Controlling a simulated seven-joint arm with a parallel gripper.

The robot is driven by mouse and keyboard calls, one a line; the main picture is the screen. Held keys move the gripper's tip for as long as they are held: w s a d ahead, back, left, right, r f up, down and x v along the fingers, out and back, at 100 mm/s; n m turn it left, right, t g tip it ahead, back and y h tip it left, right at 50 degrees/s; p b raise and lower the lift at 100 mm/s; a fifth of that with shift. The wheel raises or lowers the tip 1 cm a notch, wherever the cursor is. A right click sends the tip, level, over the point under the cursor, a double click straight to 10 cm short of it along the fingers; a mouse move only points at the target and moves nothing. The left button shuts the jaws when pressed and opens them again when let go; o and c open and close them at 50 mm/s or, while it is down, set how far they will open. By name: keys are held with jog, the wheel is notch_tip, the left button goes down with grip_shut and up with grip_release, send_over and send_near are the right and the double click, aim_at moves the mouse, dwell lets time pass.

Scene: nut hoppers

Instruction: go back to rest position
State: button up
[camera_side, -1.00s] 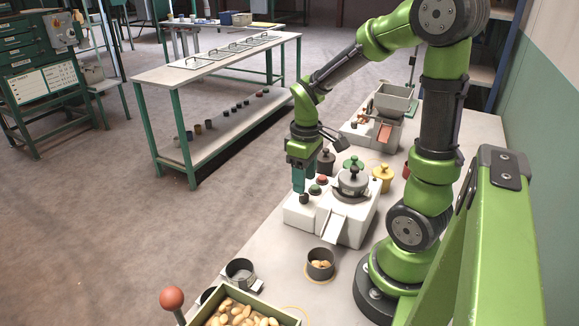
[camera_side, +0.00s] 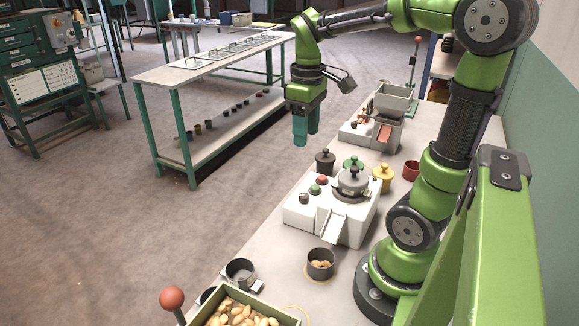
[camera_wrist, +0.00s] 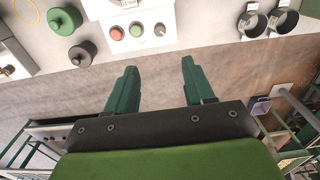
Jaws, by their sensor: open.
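My gripper (camera_side: 306,130) hangs in the air in the side view, pointing down, above and behind the white machine (camera_side: 327,216). In the wrist view its two green fingers (camera_wrist: 153,90) stand apart with nothing between them. The white machine has a grey lidded bowl, a chute, and red, green and dark controls on top. In the wrist view, the edge of the white machine (camera_wrist: 150,50) with its red, green and dark controls lies beyond the fingertips.
Dark (camera_side: 325,162), green (camera_side: 353,164) and yellow (camera_side: 383,177) lidded pots stand by the machine. A dark cup of nuts (camera_side: 320,264), a grey cup (camera_side: 240,271), a nut bin (camera_side: 290,318) and a red-knobbed lever (camera_side: 172,299) are in front. A grey hopper (camera_side: 392,101) stands behind.

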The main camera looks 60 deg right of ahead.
jog(key=s+a+m+t+y, duration=0.2)
jog(key=a+m+t, duration=0.2)
jog(key=a, duration=1)
jog(key=t, duration=0.3)
jog(key=shift+s+a+r, duration=0.25)
jog(key=shift+s+r, duration=0.05)
jog(key=shift+r, duration=0.1)
